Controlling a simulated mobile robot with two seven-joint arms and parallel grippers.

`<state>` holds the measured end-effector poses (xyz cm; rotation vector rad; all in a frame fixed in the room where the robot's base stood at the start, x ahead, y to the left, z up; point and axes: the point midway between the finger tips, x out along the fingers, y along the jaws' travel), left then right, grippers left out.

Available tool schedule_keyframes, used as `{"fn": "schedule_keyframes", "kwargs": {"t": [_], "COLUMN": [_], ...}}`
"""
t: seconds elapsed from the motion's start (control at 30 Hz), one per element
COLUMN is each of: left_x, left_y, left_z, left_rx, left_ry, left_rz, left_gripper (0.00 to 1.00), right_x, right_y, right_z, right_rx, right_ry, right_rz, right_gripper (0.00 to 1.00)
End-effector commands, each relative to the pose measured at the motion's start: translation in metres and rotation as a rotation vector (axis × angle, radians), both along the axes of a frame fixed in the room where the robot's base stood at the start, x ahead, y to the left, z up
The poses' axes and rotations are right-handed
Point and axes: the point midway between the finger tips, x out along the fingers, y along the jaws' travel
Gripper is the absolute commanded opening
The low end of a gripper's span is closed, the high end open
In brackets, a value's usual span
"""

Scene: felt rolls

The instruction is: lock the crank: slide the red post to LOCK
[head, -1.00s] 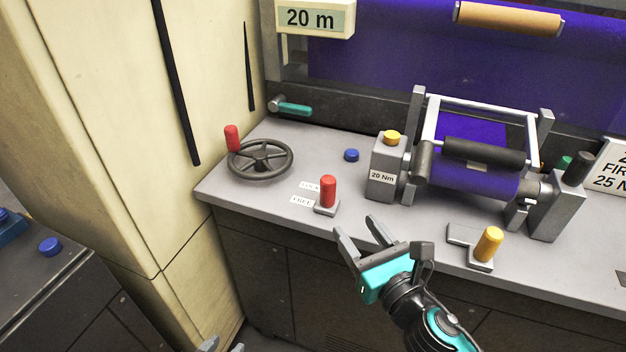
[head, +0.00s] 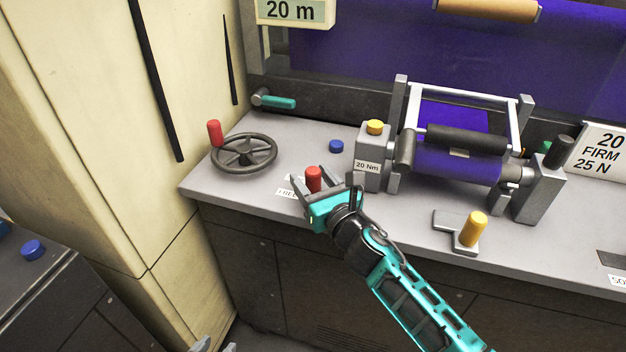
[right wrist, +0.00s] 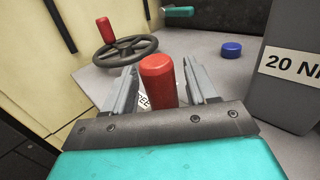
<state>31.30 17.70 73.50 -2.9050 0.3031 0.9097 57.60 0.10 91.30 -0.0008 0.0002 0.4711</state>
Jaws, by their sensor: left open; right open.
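The red post (head: 313,177) stands upright on the grey counter, at the front left. In the right wrist view the red post (right wrist: 158,78) is between the two fingers of my right gripper. My right gripper (head: 324,184) is open around the post, one finger on each side, with small gaps. A white label (head: 286,190) beside the post is partly hidden; the LOCK label cannot be read now. The crank is a dark handwheel (head: 245,153) with a red knob (head: 214,133), behind and left of the post. Part of my left gripper (head: 215,345) shows at the bottom edge.
A grey block marked 20 Nm (head: 369,165) with a yellow button stands close right of my right gripper. A blue button (head: 336,146) sits behind the post. A yellow post (head: 473,229) stands at the right front. A cream cabinet (head: 80,130) bounds the left side.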

Motion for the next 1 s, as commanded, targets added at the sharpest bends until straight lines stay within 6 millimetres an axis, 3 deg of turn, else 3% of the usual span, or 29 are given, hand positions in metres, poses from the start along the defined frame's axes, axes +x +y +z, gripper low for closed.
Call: {"fn": "schedule_keyframes", "kwargs": {"t": [0.2, 0.8, 1.0], "left_x": [0.0013, 0.0042, 0.0038], "left_y": [0.0001, 0.0002, 0.0002], "left_z": [0.0008, 0.0024, 0.0021], "left_rx": [0.000, 0.000, 0.000], "left_ry": [-0.003, -0.009, -0.008], "left_rz": [0.001, 0.001, 0.001], "left_gripper": [0.43, 0.43, 0.43], "right_x": [0.0002, -0.0002, -0.0002], "right_y": [0.0001, 0.0000, 0.0000], "right_z": [0.0002, -0.0002, -0.0003], "right_rx": [0.000, 0.000, 0.000], "right_ry": [0.000, 0.000, 0.000], "right_rz": [0.000, 0.000, 0.000], "right_gripper": [0.56, 0.00, 0.00]}}
